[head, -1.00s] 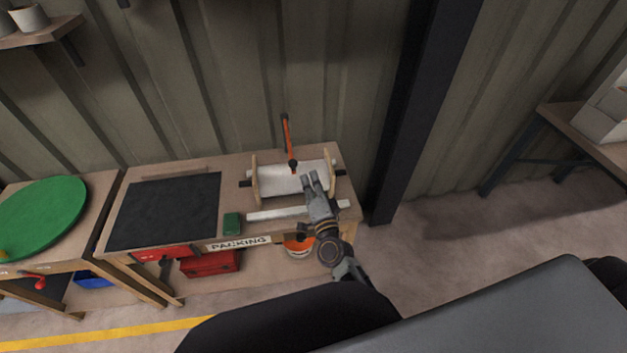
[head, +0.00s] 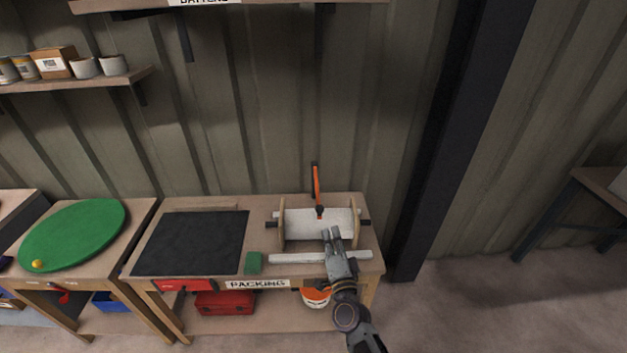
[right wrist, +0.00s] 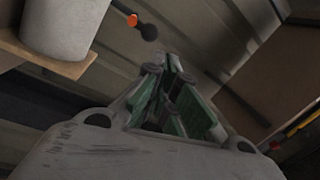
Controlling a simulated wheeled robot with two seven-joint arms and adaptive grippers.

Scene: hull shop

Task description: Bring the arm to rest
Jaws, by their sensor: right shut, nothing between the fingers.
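My right gripper (head: 332,234) is in front of the paper roll on its wooden stand (head: 318,224), at the right end of the packing bench (head: 262,211). In the right wrist view its fingers (right wrist: 174,88) are together with nothing between them. The gripper overlaps the roll and the white bar (head: 295,258) in the head view, so I cannot tell whether it touches either. My left gripper is in neither view.
An orange-handled tool (head: 317,188) stands upright behind the roll. A black mat (head: 190,243) and a green block (head: 253,263) lie to the left. A dark post (head: 440,140) rises right of the bench.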

